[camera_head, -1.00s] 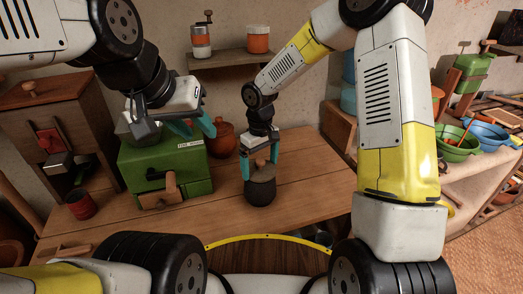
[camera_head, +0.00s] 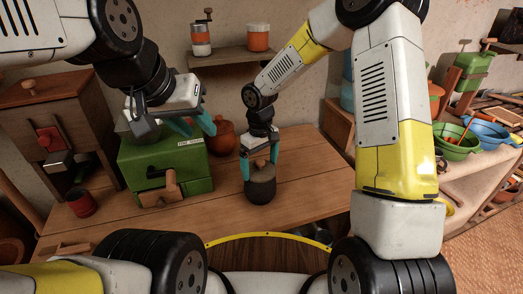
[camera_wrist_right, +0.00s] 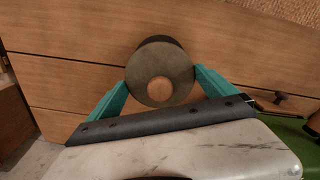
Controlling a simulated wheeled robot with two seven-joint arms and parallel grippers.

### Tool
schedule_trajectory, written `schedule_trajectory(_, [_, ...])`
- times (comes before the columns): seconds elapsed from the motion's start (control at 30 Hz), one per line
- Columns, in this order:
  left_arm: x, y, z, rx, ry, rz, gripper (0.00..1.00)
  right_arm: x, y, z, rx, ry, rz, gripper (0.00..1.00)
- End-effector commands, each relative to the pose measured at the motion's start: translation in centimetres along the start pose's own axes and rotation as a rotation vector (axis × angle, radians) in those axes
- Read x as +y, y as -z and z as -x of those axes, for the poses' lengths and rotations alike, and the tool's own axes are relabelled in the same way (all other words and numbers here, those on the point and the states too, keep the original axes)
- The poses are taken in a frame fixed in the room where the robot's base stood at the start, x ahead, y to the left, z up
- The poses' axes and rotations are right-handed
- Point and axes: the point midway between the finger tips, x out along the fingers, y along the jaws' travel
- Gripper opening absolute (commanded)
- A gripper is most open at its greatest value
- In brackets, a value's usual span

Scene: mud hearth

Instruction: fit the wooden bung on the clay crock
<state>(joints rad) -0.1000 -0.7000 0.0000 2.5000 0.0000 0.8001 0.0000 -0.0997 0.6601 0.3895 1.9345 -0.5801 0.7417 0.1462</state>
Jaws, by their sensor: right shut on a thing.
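The dark clay crock (camera_head: 261,190) stands upright on the wooden table. A small light-brown wooden bung (camera_head: 260,163) shows at the middle of its top. I cannot tell how deep the bung sits. My right gripper (camera_head: 261,170) points down, shut on the crock's upper sides, its teal fingers spread to about the crock's width. My left gripper (camera_head: 196,126) is open and empty above the green box.
The green box (camera_head: 165,168) with a wooden handle stands left of the crock. An orange clay pot (camera_head: 222,140) is behind, a red cup (camera_head: 81,202) at the left. The table (camera_head: 310,180) is clear right of the crock. Bowls (camera_head: 455,141) stand on the right bench.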

Motion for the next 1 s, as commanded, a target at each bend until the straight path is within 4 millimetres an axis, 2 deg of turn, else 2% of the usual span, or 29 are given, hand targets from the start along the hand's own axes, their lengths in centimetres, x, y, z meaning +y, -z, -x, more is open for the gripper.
schedule_trajectory(0.3, [0.0,0.0,0.0,0.000,0.000,0.000,0.36,0.0,0.0,0.0,0.000,0.000,0.000,0.55])
schedule_trajectory(0.33, [0.0,0.0,0.0,0.000,0.000,0.000,0.36,0.0,0.0,0.0,0.000,0.000,0.000,0.97])
schedule_trajectory(0.37, [0.0,0.0,0.0,0.000,0.000,0.000,0.36,0.0,0.0,0.0,0.000,0.000,0.000,1.00])
schedule_trajectory(0.73, [0.0,0.0,0.0,0.000,0.000,0.000,0.36,0.0,0.0,0.0,0.001,0.000,0.000,1.00])
schedule_trajectory(1.0, [0.0,0.0,0.0,0.000,0.000,0.000,0.36,0.1,0.1,1.5,0.002,-0.001,-0.001,1.00])
